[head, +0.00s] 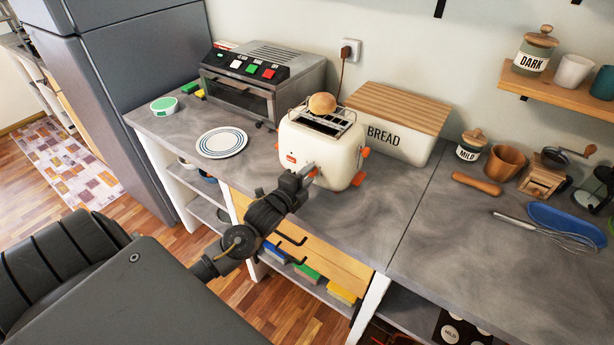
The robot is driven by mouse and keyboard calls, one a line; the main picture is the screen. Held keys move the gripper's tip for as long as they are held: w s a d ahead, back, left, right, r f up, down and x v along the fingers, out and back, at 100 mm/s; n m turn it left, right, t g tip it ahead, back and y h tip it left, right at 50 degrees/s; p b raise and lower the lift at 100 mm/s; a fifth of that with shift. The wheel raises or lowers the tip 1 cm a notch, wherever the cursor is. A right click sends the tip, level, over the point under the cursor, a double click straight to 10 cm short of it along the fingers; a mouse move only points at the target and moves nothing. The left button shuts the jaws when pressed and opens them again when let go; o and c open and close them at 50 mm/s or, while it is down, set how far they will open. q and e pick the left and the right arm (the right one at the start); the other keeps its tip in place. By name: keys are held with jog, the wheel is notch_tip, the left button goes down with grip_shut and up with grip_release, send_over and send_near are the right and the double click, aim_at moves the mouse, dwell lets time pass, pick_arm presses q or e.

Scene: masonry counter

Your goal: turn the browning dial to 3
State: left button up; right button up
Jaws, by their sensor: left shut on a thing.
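A cream toaster (297,146) stands on the grey counter, with a bun (322,103) resting on the rack on its top. My left gripper (308,173) reaches the lower front of the toaster and is shut on the browning dial (314,172), of which only a little orange shows. The gripper hides most of the dial, so its setting cannot be read. An orange lever (364,152) and another orange part (358,179) show on the toaster's right side. My right gripper is not in view.
A steel oven (262,82) with coloured buttons stands behind left of the toaster, and a bread box (390,135) close behind right. A striped plate (222,142) lies to the left. A wooden rolling tool (476,184) and a whisk (545,233) lie to the right. The front counter is mostly clear.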

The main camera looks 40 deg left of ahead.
pick_arm(q)
jog(key=o, duration=1)
jog(key=s+b, duration=0.1)
jog(key=s, duration=0.2)
jog(key=s+b, duration=0.1)
jog(key=s, duration=0.3)
jog(key=s+r, duration=0.1)
jog(key=s, duration=0.2)
jog(key=shift+s+d+b, duration=0.2)
jog(key=shift+s+b, duration=0.2)
